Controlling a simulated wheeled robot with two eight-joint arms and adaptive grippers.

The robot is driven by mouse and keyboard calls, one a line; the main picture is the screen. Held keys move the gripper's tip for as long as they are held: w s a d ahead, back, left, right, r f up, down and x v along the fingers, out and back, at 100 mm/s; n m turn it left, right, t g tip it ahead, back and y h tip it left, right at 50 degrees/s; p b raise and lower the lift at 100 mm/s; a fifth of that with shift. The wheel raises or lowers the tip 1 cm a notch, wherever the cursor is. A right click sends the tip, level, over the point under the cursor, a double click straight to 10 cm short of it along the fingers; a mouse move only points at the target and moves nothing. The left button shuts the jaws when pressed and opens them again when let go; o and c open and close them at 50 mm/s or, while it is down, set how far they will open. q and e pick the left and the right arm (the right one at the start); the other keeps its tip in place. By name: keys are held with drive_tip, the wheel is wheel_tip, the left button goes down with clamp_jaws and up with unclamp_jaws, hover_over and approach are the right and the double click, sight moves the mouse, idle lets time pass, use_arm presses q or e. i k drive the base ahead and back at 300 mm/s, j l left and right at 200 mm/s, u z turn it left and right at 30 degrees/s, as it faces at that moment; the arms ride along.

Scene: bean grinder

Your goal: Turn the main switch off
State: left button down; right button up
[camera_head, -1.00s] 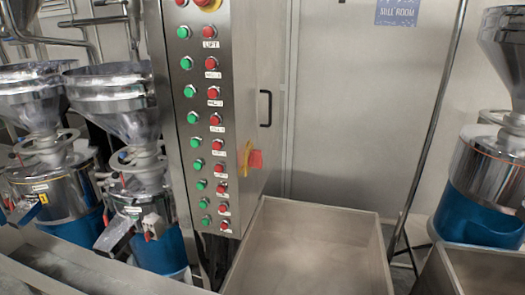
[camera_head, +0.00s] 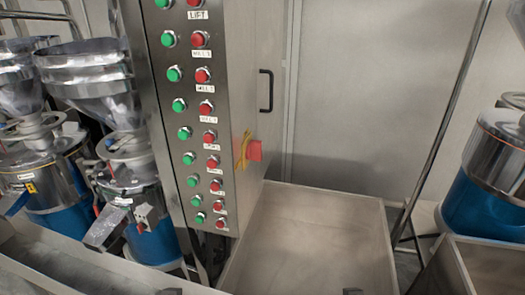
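The main switch (camera_head: 254,151) is a red handle on a yellow plate, on the right side face of the steel control cabinet (camera_head: 246,95). It sits below and left of a black door handle (camera_head: 266,91). The cabinet's front carries columns of green and red buttons (camera_head: 206,108) with white labels. Small dark tips show at the bottom edge of the picture, near the middle; I cannot tell what they belong to. Neither of my grippers can be clearly made out.
A steel bin (camera_head: 375,215) stands low, right of the cabinet. Mills with steel hoppers (camera_head: 88,75) and blue bases stand at left, another mill (camera_head: 490,165) at right. A steel trough (camera_head: 75,262) runs along the lower left. A slanted pipe (camera_head: 440,125) rises at right.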

sight(254, 150)
drive_tip(key=k, duration=1)
